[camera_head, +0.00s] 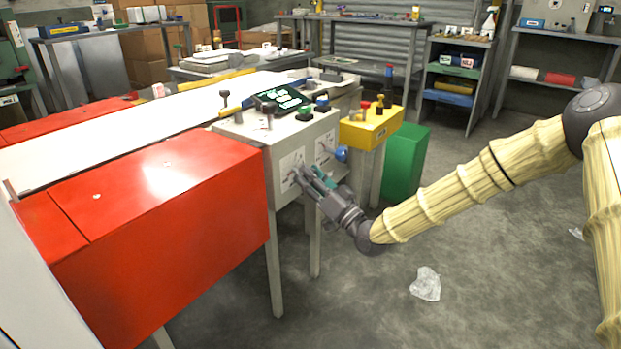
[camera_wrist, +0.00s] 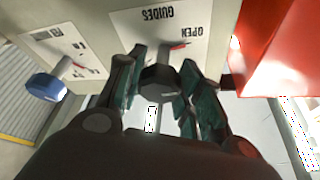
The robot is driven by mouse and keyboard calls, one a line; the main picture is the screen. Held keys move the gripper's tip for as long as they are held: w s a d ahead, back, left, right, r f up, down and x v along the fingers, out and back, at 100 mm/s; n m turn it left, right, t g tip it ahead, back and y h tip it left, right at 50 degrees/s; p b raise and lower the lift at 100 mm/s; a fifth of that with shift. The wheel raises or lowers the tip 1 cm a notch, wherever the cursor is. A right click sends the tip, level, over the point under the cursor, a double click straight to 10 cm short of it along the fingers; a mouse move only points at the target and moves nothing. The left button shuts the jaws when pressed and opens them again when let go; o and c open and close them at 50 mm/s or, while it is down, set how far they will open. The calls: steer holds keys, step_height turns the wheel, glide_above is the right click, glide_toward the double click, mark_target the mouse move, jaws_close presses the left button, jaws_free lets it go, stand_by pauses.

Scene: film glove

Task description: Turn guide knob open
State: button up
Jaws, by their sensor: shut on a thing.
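The guide knob (camera_wrist: 160,79) is dark and sits on a pale panel (camera_wrist: 112,18) whose lettering, "GUIDES" and "OPEN", appears upside down in the wrist view. A red mark (camera_wrist: 179,46) shows on the panel beside the knob, on the "OPEN" side. My gripper (camera_wrist: 163,65) has its green-padded fingers on both sides of the knob and is shut on it. In the head view my gripper (camera_head: 305,175) reaches the front of the grey control box (camera_head: 262,140); the fingers largely hide the knob there.
A blue knob (camera_wrist: 45,86) is on a neighbouring panel, also in the head view (camera_head: 341,153). A red cover (camera_head: 155,205) stands left of the control box. A yellow box (camera_head: 369,129) and green bin (camera_head: 407,160) are to the right. Crumpled clear plastic (camera_head: 426,284) lies on open floor.

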stand_by(0.3)
steer(key=o, duration=1)
steer(key=shift+o, duration=0.2)
steer(key=v, duration=1.2)
steer(key=shift+f, duration=0.1)
